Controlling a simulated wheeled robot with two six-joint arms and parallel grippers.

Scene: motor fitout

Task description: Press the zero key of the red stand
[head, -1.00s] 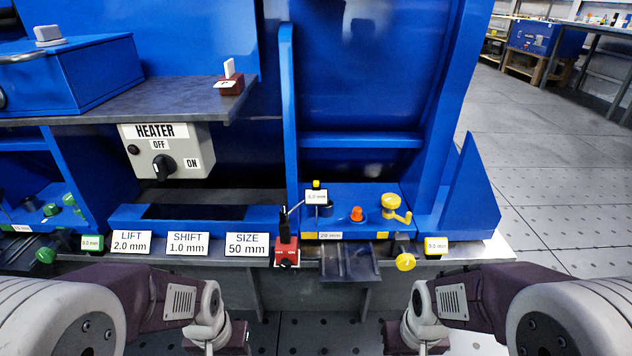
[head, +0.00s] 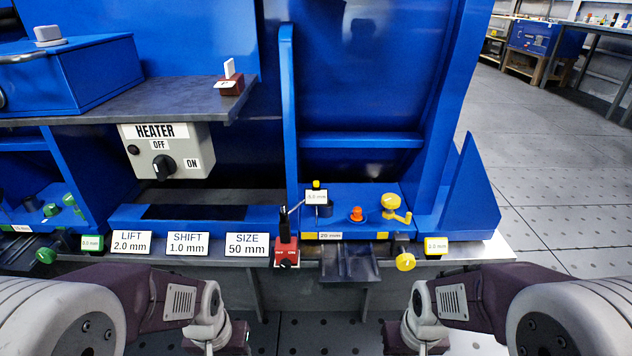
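The red stand (head: 286,252) is a small red block at the front edge of the bench, with a dark post rising from it. A white display reading 5.0 mm (head: 317,197) shows above and to its right, with a yellow knob on top. The zero key is too small to make out. My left arm comes in at the lower left and my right arm at the lower right, both below the bench edge. Both gripper fingertips are out of the picture, and neither arm touches the stand.
White cards (head: 188,243) reading lift, shift and size stand left of the red stand. A heater box (head: 167,150) hangs above them. A dark tray (head: 349,262), an orange knob (head: 357,214) and yellow knobs (head: 405,262) are to the right. Blue uprights (head: 289,120) stand behind.

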